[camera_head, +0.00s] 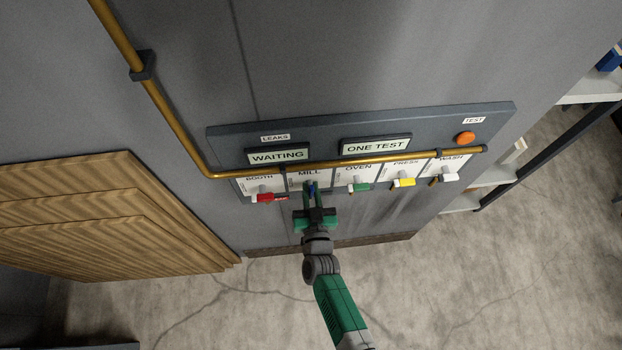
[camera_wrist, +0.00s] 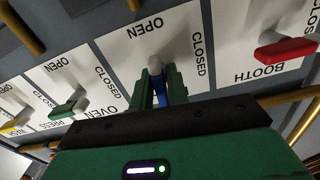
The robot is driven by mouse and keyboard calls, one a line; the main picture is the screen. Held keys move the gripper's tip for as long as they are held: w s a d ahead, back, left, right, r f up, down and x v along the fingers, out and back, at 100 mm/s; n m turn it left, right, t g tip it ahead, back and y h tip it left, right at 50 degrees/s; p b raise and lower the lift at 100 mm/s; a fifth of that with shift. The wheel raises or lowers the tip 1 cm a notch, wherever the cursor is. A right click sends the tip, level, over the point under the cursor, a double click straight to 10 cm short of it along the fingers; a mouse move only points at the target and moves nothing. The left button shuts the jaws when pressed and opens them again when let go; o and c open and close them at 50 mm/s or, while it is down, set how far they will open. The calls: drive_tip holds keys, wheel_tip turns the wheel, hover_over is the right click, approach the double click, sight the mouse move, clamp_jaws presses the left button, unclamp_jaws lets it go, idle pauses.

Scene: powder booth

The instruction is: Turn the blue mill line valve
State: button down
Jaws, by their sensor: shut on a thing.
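The blue mill valve handle (camera_head: 311,187) is on the wall panel under the MILL label, second from the left in the head view. In the wrist view the blue handle (camera_wrist: 159,93) runs from its grey hub (camera_wrist: 154,66) down between my green fingers. My gripper (camera_wrist: 161,88) is shut on the handle, with one finger on each side. The mill plate (camera_wrist: 125,57) shows OPEN above the hub and CLOSED to its right. My fingers hide part of the handle, so its exact angle is hard to tell. In the head view my gripper (camera_head: 312,197) reaches up to the panel from below.
The red booth handle (camera_head: 263,198) is left of the mill valve; green oven (camera_head: 360,188), yellow press (camera_head: 404,182) and white wash (camera_head: 449,177) handles are right. A brass pipe (camera_head: 330,165) crosses just above. Displays read WAITING (camera_head: 278,156) and ONE TEST (camera_head: 376,146). An orange button (camera_head: 465,138) is upper right.

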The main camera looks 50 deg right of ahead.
drive_tip(key=shift+n, duration=0.7)
drive_tip(key=c, duration=1.5)
unclamp_jaws()
drive_tip(key=p+v, duration=0.1)
drive_tip(key=v, duration=0.7)
drive_tip(key=shift+w, duration=0.1)
